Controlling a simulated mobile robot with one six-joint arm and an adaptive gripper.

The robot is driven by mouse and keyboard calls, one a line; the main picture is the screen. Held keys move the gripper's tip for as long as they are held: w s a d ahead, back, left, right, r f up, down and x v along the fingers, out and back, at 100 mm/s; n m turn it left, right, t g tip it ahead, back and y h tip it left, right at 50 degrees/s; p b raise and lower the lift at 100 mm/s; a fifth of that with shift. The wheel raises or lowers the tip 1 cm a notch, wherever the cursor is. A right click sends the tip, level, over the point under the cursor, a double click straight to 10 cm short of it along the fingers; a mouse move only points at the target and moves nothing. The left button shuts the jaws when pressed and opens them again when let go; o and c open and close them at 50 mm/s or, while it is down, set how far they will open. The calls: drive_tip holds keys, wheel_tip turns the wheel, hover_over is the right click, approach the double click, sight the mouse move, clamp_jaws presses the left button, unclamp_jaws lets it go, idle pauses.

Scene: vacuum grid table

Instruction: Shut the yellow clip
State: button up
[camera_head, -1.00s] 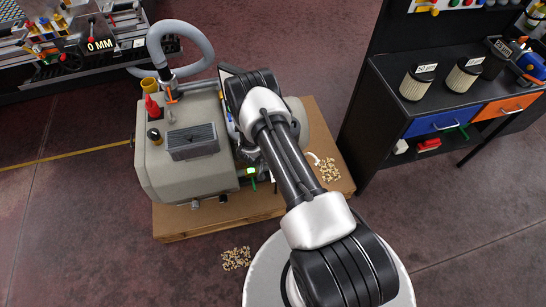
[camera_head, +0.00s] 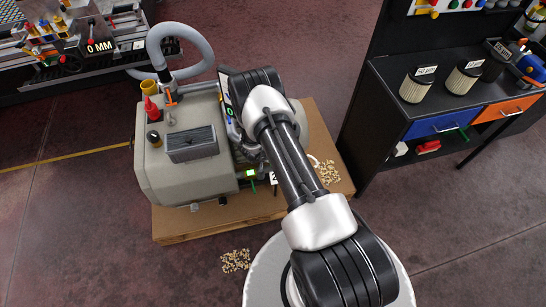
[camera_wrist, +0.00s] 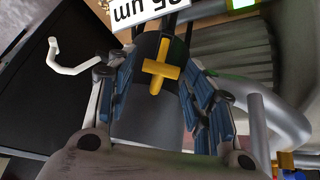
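In the wrist view a yellow cross-shaped piece (camera_wrist: 161,69), which looks like the yellow clip, sits on a dark rounded body (camera_wrist: 147,112). My gripper (camera_wrist: 157,57) has its two blue-padded fingers apart, one on each side of the yellow piece. A gap shows between each finger and the piece; I cannot tell whether the tips reach its depth. In the head view my arm hides the gripper and the clip, in front of the grey vacuum machine (camera_head: 182,178).
A white tag (camera_wrist: 148,10) with upside-down lettering lies just beyond the fingertips. A white hooked rod (camera_wrist: 65,62) is at left and a grey tube (camera_wrist: 260,120) at right. The machine stands on a wooden pallet (camera_head: 180,226); a black workbench (camera_head: 378,120) is to the right.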

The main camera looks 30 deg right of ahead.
drive_tip(key=shift+s+r, duration=0.1)
drive_tip(key=v, duration=1.1)
drive_tip(key=shift+a+r, duration=0.2)
drive_tip(key=shift+r, duration=0.1)
drive_tip(key=shift+c, duration=0.2)
